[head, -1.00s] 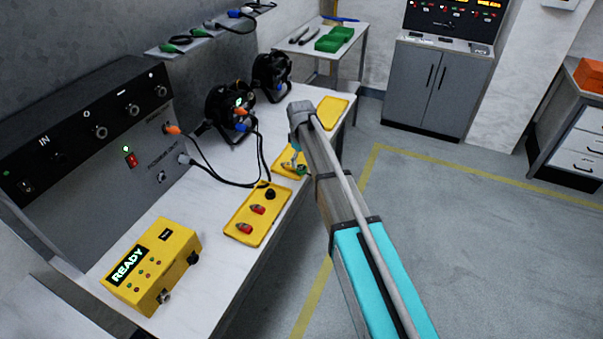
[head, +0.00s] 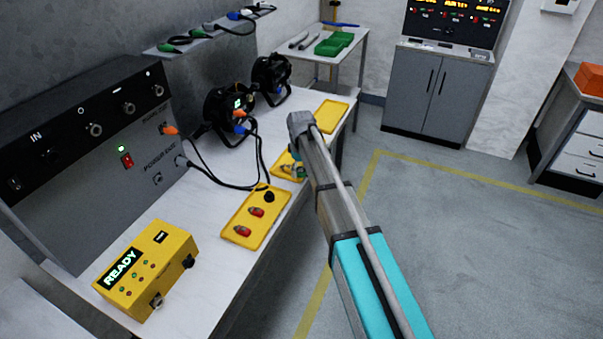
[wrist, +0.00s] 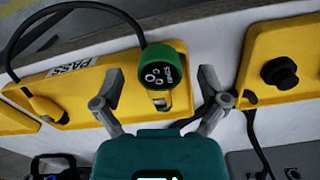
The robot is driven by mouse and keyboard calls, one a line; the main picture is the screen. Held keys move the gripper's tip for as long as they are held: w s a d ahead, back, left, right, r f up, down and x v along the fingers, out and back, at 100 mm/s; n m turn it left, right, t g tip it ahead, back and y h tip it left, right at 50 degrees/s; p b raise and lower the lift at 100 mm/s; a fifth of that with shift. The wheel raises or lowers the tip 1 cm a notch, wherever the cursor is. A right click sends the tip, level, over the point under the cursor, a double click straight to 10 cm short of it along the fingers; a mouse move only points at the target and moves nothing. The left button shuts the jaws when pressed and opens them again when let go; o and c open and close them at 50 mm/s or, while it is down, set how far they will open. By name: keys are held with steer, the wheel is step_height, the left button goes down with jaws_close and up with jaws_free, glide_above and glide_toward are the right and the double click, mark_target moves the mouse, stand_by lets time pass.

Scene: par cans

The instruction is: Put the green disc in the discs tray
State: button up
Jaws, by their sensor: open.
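My gripper (wrist: 159,78) is open, one finger on each side of the green piece, with gaps visible on both sides. In the head view my gripper (head: 297,160) is down at the middle yellow tray (head: 281,173), mostly hidden by my arm. I cannot read which tray is for discs.
A nearer tray (head: 238,236) holds two red pieces and a black knob. A farther tray (head: 332,111) looks empty. A yellow plug (wrist: 45,107) lies beside my left finger.

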mark_target(301, 169)
steer(key=shift+c, duration=0.3)
steer(key=c, duration=1)
steer(key=shift+c, duration=0.2)
steer(key=shift+r, duration=0.2)
step_height(301, 169, up, 3)
steer(key=p, duration=0.3)
steer(key=s+d+r+p, duration=0.4)
steer(key=s+r+p, duration=0.5)
steer(key=s, duration=0.4)
steer(key=shift+s+r+p, duration=0.25)
steer(key=shift+r+p, duration=0.05)
steer(key=shift+p, duration=0.25)
